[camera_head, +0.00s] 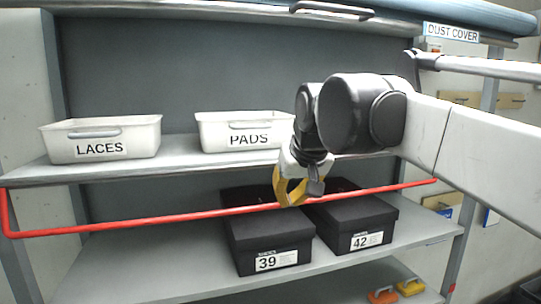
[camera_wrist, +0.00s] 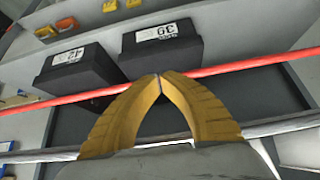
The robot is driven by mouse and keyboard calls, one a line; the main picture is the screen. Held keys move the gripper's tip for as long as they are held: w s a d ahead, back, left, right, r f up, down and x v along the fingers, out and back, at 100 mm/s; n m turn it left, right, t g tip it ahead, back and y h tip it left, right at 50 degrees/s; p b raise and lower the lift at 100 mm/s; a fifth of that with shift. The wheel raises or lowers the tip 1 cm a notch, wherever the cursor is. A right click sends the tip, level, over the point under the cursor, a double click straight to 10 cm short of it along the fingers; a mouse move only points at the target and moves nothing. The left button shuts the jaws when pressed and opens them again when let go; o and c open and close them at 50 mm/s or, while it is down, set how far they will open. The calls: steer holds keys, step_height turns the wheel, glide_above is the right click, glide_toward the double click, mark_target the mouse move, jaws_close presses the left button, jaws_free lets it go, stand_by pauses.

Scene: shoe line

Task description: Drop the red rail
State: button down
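The red rail (camera_head: 150,222) runs across the front of the shelving, below the upper shelf edge and in front of two dark shoe boxes. Its left end bends up towards the upper shelf. My gripper (camera_head: 291,203) has its yellow fingers at the rail, near the middle of its length. In the wrist view, the fingertips of my gripper (camera_wrist: 160,76) meet with nothing visible between them. The red rail (camera_wrist: 250,62) passes behind the fingers there, showing on both sides. Whether the fingers touch the rail cannot be told.
Box 39 (camera_head: 268,245) and box 42 (camera_head: 362,226) stand on the lower shelf. White bins LACES (camera_head: 134,135) and PADS (camera_head: 215,134) stand on the upper shelf. Orange and yellow items (camera_head: 383,297) lie at lower right. The lower shelf is clear at left.

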mark_target(275, 166)
steer(key=w+a+r, duration=0.1)
steer(key=r, duration=0.1)
steer(key=w+a+r+p, duration=0.1)
steer(key=r, duration=0.1)
steer(key=w+a+r+p, duration=0.1)
steer(key=r, duration=0.1)
steer(key=shift+r, duration=0.2)
steer(key=p+x, duration=0.1)
steer(key=x, duration=0.9)
steer(key=s, duration=0.2)
steer(key=s+d+p, duration=0.1)
steer(key=s, duration=0.1)
steer(key=shift+s+r, duration=0.15)
steer(key=shift+s, duration=0.05)
steer(key=shift+g, duration=0.4)
steer(key=shift+s, duration=0.1)
steer(key=shift+s+d+r+g+h+p, duration=0.2)
steer(key=shift+s+r+g+p, duration=0.1)
steer(key=shift+s+g+p, duration=0.4)
steer(key=shift+s+d+r+g+h+p, duration=0.15)
steer(key=shift+s+r+g+h+p, duration=0.1)
steer(key=shift+s+g+p, duration=0.5)
steer(key=shift+s+d+r+g+h+p, duration=0.15)
steer(key=shift+s+r+g+p, duration=0.25)
steer(key=shift+g, duration=0.45)
steer(key=shift+f, duration=0.15)
